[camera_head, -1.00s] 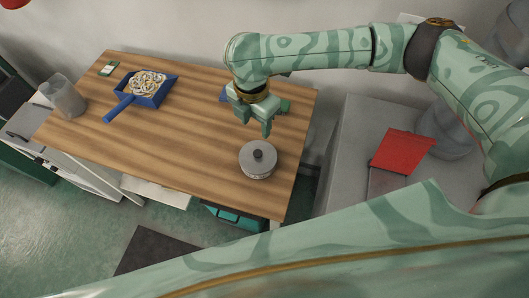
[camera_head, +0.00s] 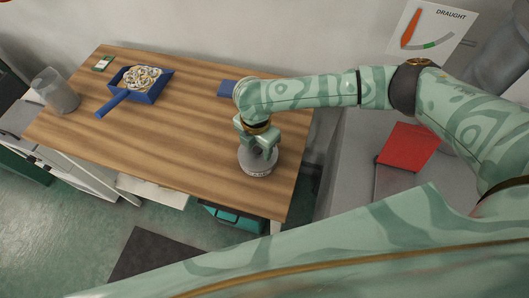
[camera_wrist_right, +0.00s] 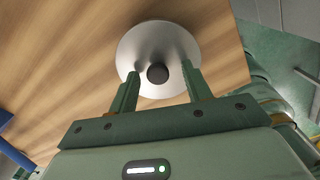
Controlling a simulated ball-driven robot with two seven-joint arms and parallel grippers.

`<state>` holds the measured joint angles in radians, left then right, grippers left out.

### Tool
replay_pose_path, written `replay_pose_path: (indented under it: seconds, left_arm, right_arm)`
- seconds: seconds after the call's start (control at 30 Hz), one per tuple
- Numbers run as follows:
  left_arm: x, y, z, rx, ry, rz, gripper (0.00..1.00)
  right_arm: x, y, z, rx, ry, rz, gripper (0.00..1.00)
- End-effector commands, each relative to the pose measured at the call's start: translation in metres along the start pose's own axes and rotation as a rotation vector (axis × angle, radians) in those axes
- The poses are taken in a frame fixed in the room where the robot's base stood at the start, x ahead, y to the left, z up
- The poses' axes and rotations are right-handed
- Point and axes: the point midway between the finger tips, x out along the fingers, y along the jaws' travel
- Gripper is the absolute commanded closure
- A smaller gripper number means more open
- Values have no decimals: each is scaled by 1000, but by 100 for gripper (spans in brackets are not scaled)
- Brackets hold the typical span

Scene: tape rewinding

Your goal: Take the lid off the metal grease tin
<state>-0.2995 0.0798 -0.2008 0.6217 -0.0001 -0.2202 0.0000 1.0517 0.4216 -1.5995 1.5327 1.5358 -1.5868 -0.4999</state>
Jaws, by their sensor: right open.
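The metal grease tin (camera_head: 258,168) stands upright on the wooden table, near its front right corner. Its round grey lid with a dark knob is on it. In the right wrist view the lid (camera_wrist_right: 150,42) lies beyond my fingertips, with the dark knob (camera_wrist_right: 157,73) between them. My right gripper (camera_head: 258,152) is over the tin from above, and it also shows in the wrist view (camera_wrist_right: 160,82). It is open, one finger on each side of the knob, with gaps to it. In the head view the gripper hides part of the lid. My left gripper is not in view.
A blue dustpan (camera_head: 151,94) filled with pale curled pieces lies on the table's far left. A clear container (camera_head: 57,92) stands at the left edge. A red object (camera_head: 408,146) lies on the grey surface to the right. The table's middle (camera_head: 175,130) is clear.

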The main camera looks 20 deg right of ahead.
Motion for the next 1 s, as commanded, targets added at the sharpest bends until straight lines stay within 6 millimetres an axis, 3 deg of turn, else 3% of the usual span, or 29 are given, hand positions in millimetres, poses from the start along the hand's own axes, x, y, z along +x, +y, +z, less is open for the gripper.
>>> replay_pose_path:
  seconds: [0.07, 0.23, 0.67, 0.83, 1.0]
  left_arm:
    - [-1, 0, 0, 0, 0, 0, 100]
    - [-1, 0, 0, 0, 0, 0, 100]
    - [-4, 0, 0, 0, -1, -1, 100]
    - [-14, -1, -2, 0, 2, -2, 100]
    - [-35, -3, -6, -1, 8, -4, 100]
  right_arm:
    - [-1, 0, 0, 0, 0, 0, 51]
    - [-1, 0, 0, 0, 0, 0, 98]
    - [-9, 0, 0, 1, 0, 1, 99]
    - [-35, 1, 1, 1, -1, 3, 99]
    - [-78, -25, -18, -5, -1, 5, 99]
